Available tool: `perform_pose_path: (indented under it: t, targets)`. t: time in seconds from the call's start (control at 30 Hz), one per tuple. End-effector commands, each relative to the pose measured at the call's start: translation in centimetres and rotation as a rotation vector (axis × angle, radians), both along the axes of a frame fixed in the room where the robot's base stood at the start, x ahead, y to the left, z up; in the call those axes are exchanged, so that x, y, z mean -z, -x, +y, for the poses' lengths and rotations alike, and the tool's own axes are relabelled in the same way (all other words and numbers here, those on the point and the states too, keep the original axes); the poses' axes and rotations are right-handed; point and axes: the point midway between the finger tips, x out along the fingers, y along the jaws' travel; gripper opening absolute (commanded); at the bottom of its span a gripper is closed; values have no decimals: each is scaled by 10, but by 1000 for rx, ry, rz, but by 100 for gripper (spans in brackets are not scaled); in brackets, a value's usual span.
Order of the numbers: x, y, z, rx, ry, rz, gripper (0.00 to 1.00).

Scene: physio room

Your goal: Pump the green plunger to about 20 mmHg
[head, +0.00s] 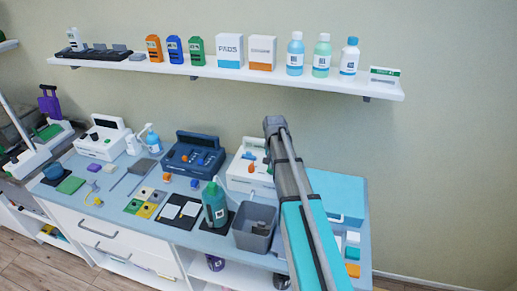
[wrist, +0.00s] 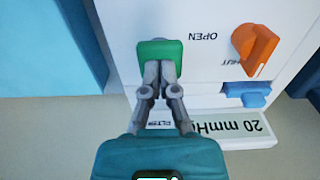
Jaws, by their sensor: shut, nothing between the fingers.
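The green plunger (wrist: 158,50) is a square block on the white device (wrist: 200,75) in the wrist view. My gripper (wrist: 158,68) is shut and empty, its fingertips together at the plunger's near edge. They overlap it in the picture; I cannot tell whether they press on it. The display strip (wrist: 205,129) shows "20 mmHg" upside down, partly covered by my gripper. An orange knob (wrist: 255,48) sits between the words OPEN and "HUT", its white mark at the "HUT" end. In the head view the white device (head: 240,180) stands behind my arm, which hides my gripper.
A blue part (wrist: 248,94) juts from the device below the knob. In the head view, a grey bin (head: 243,238) and a green bottle (head: 215,205) stand in front of it. A dark blue device (head: 190,155) is to its left. A loaded wall shelf (head: 330,87) hangs above.

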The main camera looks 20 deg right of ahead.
Motion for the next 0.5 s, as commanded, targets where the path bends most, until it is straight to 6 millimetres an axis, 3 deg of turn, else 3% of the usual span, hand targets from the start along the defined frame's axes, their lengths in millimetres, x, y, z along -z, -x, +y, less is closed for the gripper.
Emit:
perform_pose_path:
  t: [0.5]
  targets:
    - [-26, 0, 0, 0, -1, 1, 0]
